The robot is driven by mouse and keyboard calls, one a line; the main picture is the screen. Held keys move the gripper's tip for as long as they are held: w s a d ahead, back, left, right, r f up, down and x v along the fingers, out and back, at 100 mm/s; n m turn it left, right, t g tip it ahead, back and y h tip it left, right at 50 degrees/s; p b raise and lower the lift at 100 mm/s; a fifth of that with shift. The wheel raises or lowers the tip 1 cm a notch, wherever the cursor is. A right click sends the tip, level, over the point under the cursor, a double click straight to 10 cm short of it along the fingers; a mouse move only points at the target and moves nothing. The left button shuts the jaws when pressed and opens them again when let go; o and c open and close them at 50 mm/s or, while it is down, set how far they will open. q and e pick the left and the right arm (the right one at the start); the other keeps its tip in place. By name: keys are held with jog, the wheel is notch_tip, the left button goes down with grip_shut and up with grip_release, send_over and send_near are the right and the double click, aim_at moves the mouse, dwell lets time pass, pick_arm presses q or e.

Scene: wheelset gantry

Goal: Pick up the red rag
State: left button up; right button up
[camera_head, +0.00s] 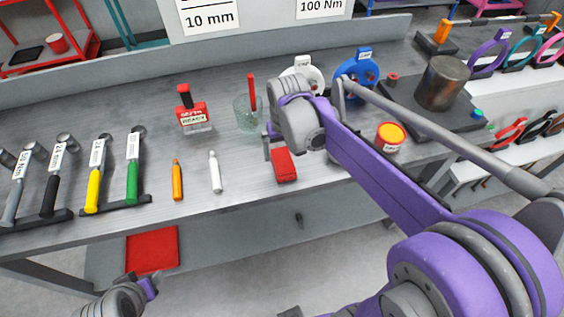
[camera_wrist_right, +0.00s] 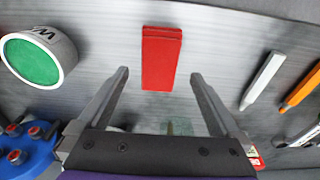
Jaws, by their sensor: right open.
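The red rag (camera_head: 284,165) is a small folded block lying flat on the grey workbench near its front edge. In the right wrist view the rag (camera_wrist_right: 161,58) lies ahead of the fingertips, roughly centred between them. My right gripper (camera_head: 292,143) is above and just behind the rag in the head view. Its fingers (camera_wrist_right: 159,76) are spread wide with nothing between them, and the rag is apart from them. My left gripper (camera_head: 142,287) shows only partly at the bottom left, low in front of the bench; its jaws are not clear.
A white marker (camera_head: 215,172) and an orange one (camera_head: 177,180) lie left of the rag. A red-and-yellow tin (camera_head: 390,136) stands to its right. A clear cup (camera_head: 247,115) and blue clamp-like part (camera_head: 357,72) stand behind. A red flat item (camera_head: 152,250) is below the bench.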

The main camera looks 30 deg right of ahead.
aim_at(283, 160)
jog(key=shift+w+d+f, duration=0.1)
jog(key=shift+w+f, duration=0.15)
jog(key=shift+f, duration=1.15)
jog(key=shift+w+d+f, duration=0.1)
jog(key=shift+w+f, duration=0.1)
jog(key=shift+f, duration=1.15)
jog(key=c, duration=1.3)
